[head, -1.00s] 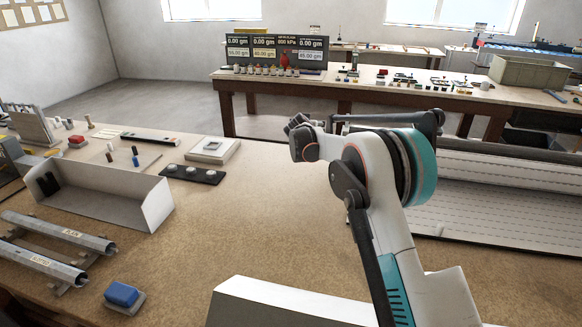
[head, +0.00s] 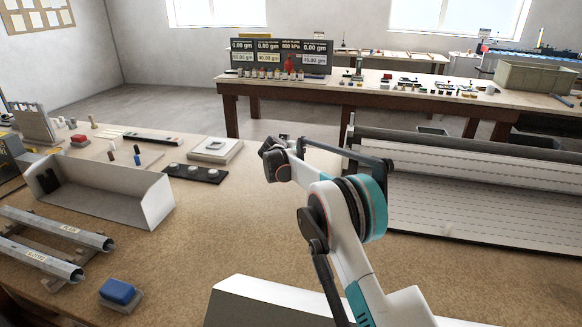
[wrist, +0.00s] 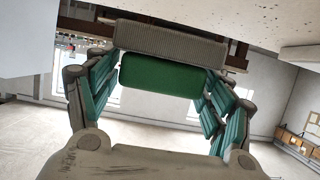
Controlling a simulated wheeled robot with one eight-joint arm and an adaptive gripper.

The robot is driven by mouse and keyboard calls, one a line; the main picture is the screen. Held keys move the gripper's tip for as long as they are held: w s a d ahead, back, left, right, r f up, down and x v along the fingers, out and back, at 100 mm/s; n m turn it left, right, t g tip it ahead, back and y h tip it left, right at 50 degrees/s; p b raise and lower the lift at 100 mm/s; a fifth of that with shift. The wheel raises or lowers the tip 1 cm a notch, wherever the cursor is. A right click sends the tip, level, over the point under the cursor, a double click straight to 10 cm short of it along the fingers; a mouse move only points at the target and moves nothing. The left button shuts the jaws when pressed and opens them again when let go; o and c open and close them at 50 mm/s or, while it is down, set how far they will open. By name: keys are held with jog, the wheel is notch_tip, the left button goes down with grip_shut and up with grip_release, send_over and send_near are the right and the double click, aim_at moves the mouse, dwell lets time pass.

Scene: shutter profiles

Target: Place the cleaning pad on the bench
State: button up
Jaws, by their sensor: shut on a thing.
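The cleaning pad appears to be the block with a green face (wrist: 160,78) and a grey ribbed part in the wrist view. My gripper (wrist: 163,70) is shut on it, with its teal-sided fingers at the left and right of the block. In the head view my arm reaches over the brown-topped bench (head: 225,225). My gripper and the held pad are hidden behind my arm there. I cannot tell how high the pad is above the bench.
A blue block on a grey base (head: 118,292) sits front left, near metal profiles (head: 60,228) and an open grey tray (head: 105,203). A black strip with round knobs (head: 193,173) lies farther back. A slatted shutter (head: 460,195) stands right. The bench middle is clear.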

jog(key=shift+f+b, duration=1.05)
jog(key=shift+f, duration=2.7)
jog(key=shift+f, duration=0.15)
jog(key=o, duration=1.1)
jog(key=shift+c, duration=0.2)
jog(key=shift+r, duration=0.2)
jog(key=shift+s+r, duration=0.1)
jog(key=shift+s, duration=0.15)
jog(key=p+v, duration=0.3)
jog(key=v, duration=0.8)
jog(key=shift+s, duration=0.3)
